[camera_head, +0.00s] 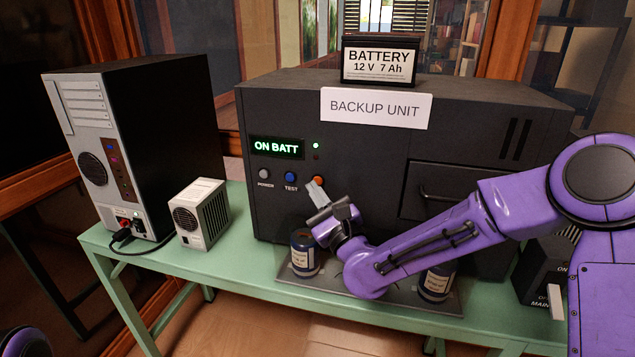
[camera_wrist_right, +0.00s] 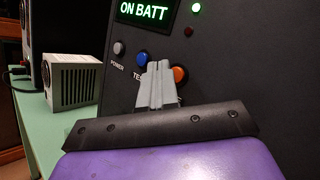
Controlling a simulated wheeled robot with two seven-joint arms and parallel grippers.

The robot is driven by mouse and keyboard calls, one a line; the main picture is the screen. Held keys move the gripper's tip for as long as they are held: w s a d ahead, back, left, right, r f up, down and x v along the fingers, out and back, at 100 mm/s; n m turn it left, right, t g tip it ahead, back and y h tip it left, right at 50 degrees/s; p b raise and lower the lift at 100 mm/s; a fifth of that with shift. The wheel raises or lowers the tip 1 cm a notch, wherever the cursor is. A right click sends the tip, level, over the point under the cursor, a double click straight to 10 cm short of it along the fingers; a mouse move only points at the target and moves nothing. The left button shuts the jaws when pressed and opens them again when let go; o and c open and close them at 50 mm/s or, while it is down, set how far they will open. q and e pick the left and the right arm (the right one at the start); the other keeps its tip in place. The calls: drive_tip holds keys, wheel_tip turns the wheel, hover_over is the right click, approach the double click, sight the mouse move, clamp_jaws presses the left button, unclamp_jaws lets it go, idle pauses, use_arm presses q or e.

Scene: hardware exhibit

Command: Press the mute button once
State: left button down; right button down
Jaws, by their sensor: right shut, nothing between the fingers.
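The dark backup unit (camera_head: 330,150) stands on the green table, with a lit display (camera_head: 277,148) reading ON BATT. Below it are a grey POWER button (camera_head: 264,173), a blue TEST button (camera_head: 290,177) and an orange button (camera_head: 320,180). The orange button's label is hidden, so I cannot read MUTE on it. My right gripper (camera_head: 314,187) is shut and empty, its tips just in front of the panel by the orange button. In the right wrist view the fingertips (camera_wrist_right: 158,66) lie between the blue button (camera_wrist_right: 142,56) and the orange button (camera_wrist_right: 180,74). I cannot tell whether they touch anything. My left gripper is out of view.
A battery (camera_head: 379,62) and a BACKUP UNIT sign (camera_head: 376,108) are at the unit's top. A computer tower (camera_head: 140,140) and a small beige box (camera_head: 200,215) stand left. Labelled cylinders (camera_head: 305,255) stand on a tray below my right arm. A dark box (camera_head: 540,275) is at right.

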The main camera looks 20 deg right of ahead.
drive_tip(key=shift+s+a+b, duration=0.25)
drive_tip(key=shift+s+a, duration=0.5)
drive_tip(key=shift+s, duration=0.3)
drive_tip(key=shift+s+a+b, duration=0.25)
drive_tip(key=shift+s+a, duration=0.45)
drive_tip(key=shift+s, duration=0.35)
drive_tip(key=shift+d, duration=0.1)
